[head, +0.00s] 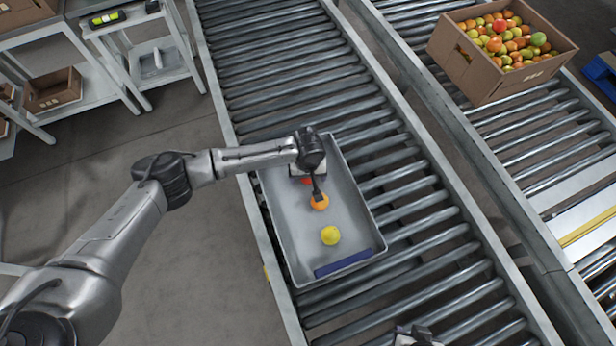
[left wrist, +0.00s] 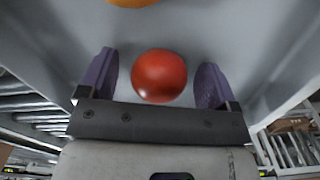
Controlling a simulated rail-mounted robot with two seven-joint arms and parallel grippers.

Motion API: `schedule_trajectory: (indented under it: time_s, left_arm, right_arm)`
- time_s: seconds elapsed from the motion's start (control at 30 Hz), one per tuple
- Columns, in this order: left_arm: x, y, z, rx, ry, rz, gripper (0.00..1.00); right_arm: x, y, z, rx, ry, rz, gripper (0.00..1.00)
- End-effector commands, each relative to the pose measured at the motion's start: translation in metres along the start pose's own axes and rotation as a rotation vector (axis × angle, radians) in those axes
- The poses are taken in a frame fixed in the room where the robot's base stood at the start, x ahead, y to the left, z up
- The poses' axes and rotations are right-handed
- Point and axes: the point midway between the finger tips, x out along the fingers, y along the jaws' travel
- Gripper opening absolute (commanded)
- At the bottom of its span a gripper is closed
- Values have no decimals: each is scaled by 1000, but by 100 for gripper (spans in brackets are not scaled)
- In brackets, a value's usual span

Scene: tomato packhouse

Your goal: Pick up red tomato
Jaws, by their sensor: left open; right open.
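The red tomato (left wrist: 159,76) lies in the grey tray (head: 283,238). In the left wrist view it sits between the two purple fingers of my open left gripper (left wrist: 158,82), with a gap on each side. In the head view only a sliver of the red tomato (head: 308,181) shows, the rest hidden by my left wrist and gripper (head: 312,184). A small part of my right gripper (head: 416,334) shows at the bottom edge of the head view, open and away from the tray.
An orange tomato (head: 320,203) and a yellow tomato (head: 330,236) lie in the same tray, nearer its blue-marked end. The tray rests on a roller conveyor (head: 290,60). A cardboard box (head: 470,70) full of mixed tomatoes stands on the right conveyor. Shelves stand at upper left.

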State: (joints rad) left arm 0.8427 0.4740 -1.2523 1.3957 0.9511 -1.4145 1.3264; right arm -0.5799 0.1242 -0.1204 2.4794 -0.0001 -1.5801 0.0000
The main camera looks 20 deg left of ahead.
Motion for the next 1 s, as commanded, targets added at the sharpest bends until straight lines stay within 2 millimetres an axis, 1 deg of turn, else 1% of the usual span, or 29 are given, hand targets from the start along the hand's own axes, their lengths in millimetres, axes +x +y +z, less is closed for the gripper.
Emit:
schedule_trajectory:
  time_s: [0.17,0.5,0.6,0.87,1.0]
  left_arm:
    - [-1,0,0,0,0,1,83]
    - [-1,0,0,1,0,1,50]
    - [-1,0,0,1,0,1,42]
    - [-2,0,0,1,0,1,42]
    - [-10,0,0,1,0,2,42]
  right_arm:
    - [-1,1,0,-2,0,1,43]
    - [-1,0,-1,1,1,-1,43]
    - [-1,-1,-1,3,1,-2,43]
    - [-2,-2,-1,8,2,-6,43]
    - [-8,-2,-3,8,2,-6,43]
